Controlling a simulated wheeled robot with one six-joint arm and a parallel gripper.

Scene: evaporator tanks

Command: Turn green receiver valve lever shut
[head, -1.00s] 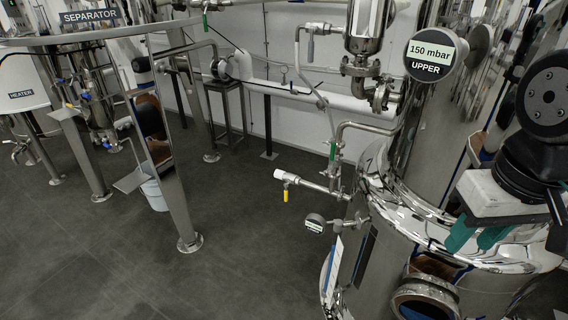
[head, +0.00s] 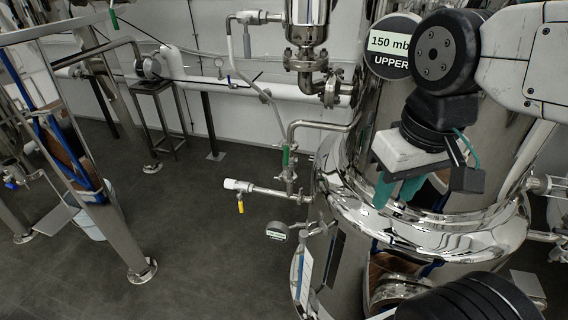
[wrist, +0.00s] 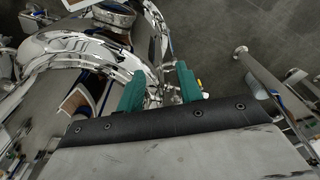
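The green lever (head: 286,155) hangs upright along a thin vertical pipe left of the big steel tank in the head view. It lies above the horizontal outlet pipe. My gripper (head: 397,192) has two teal fingers pointing down in front of the tank, right of the lever and well apart from it in the picture. In the wrist view my gripper (wrist: 160,88) shows its fingers spread with a gap between them and nothing held. Small pipework shows beyond that gap, but I cannot make out the green lever there.
The shiny tank (head: 340,185) bulges beside the valve pipes. A yellow lever (head: 241,203) hangs from the white-ended outlet pipe (head: 265,189) below. A steel stand (head: 115,225) is at left; dark floor between is clear.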

